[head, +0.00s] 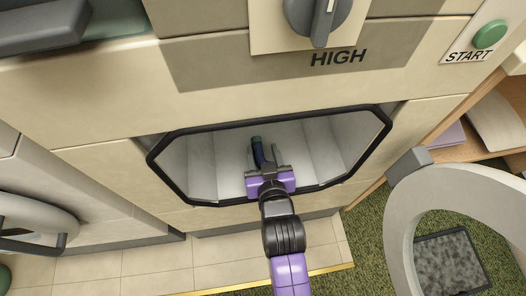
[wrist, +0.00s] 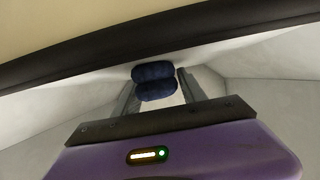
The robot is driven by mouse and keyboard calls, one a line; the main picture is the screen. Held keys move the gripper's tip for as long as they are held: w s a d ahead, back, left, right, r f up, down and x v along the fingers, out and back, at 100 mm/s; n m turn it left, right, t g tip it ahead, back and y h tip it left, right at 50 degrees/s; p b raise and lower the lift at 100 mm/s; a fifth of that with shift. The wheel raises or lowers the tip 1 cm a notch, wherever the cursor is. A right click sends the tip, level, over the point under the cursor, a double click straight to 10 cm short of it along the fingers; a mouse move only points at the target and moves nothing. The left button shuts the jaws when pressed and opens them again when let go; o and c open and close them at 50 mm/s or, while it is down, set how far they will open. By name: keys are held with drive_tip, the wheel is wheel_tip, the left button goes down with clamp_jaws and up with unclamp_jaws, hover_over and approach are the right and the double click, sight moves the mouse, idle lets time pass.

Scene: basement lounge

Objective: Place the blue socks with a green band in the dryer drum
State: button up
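The blue socks (head: 258,153) are a dark navy roll with a green end at the top in the head view. They are inside the dryer drum opening. My gripper (head: 265,160) reaches through the opening, its purple body at the lower rim. In the wrist view the socks (wrist: 154,82) fill the gap between the two fingertips of my gripper (wrist: 157,84), which look closed on them. The pale dryer drum (head: 318,145) surrounds them. The green band is not clear in the wrist view. Whether the socks touch the drum floor cannot be told.
A black rim (head: 285,119) frames the opening, close around my gripper. The round dryer door (head: 403,225) stands open at right. Above are a HIGH dial (head: 318,18) and a green START button (head: 490,34). A wooden shelf (head: 462,140) is at right.

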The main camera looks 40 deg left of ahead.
drive_tip(key=shift+o, duration=1.4)
drive_tip(key=shift+r, duration=0.15)
drive_tip(key=shift+s+d+r, duration=0.1)
drive_tip(key=shift+d+r, duration=0.05)
drive_tip(key=shift+r, duration=0.05)
drive_tip(key=p+v, duration=0.4)
drive_tip(key=v, duration=0.7)
drive_tip(key=shift+d, duration=0.25)
drive_tip(key=shift+s+r, duration=0.1)
drive_tip(key=shift+s, duration=0.05)
